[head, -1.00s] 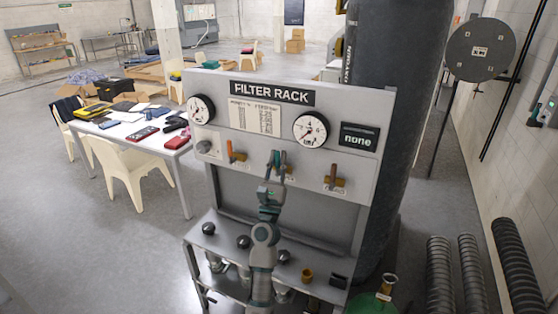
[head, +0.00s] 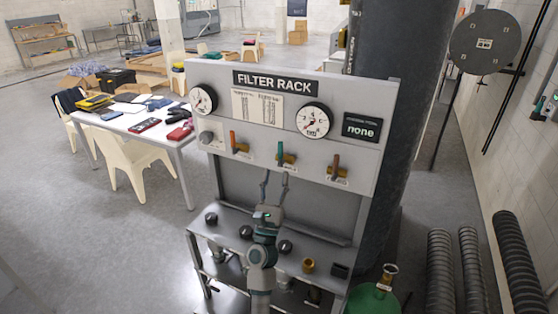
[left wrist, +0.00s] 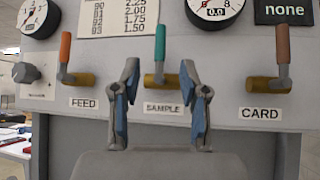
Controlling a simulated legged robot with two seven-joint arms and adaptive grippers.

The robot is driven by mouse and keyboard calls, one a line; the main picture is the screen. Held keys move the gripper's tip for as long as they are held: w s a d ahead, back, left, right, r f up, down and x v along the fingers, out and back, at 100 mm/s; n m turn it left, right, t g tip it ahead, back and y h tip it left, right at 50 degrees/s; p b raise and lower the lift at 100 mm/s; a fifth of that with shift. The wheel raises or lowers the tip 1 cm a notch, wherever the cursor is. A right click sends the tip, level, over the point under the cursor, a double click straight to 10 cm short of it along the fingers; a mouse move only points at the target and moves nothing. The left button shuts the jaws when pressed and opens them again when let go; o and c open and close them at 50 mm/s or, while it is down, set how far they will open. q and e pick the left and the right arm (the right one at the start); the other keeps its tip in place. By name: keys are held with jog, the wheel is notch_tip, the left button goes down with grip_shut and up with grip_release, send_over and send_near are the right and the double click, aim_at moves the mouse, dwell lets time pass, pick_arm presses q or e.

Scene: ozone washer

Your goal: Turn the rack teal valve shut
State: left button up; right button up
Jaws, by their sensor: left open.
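The teal valve (head: 281,151) is the middle one of three lever valves on the filter rack panel. Its teal handle (left wrist: 160,42) points straight up from a brass body (left wrist: 165,80), above the SAMPLE label. My left gripper (head: 274,177) is open and empty, below and in front of this valve and apart from it. In the left wrist view its two fingers (left wrist: 160,88) stand wide to either side of the valve's label. My right gripper is not in view.
An orange-handled valve (head: 234,143) stands left, over FEED, and a brown-handled valve (head: 335,168) right, over CARD; both handles point up. A display (head: 362,128) reads "none". Black knobs (head: 246,232) line the shelf below. A dark tank (head: 392,100) stands close behind right.

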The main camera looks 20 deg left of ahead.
pick_arm(q)
jog(key=shift+v, duration=1.8)
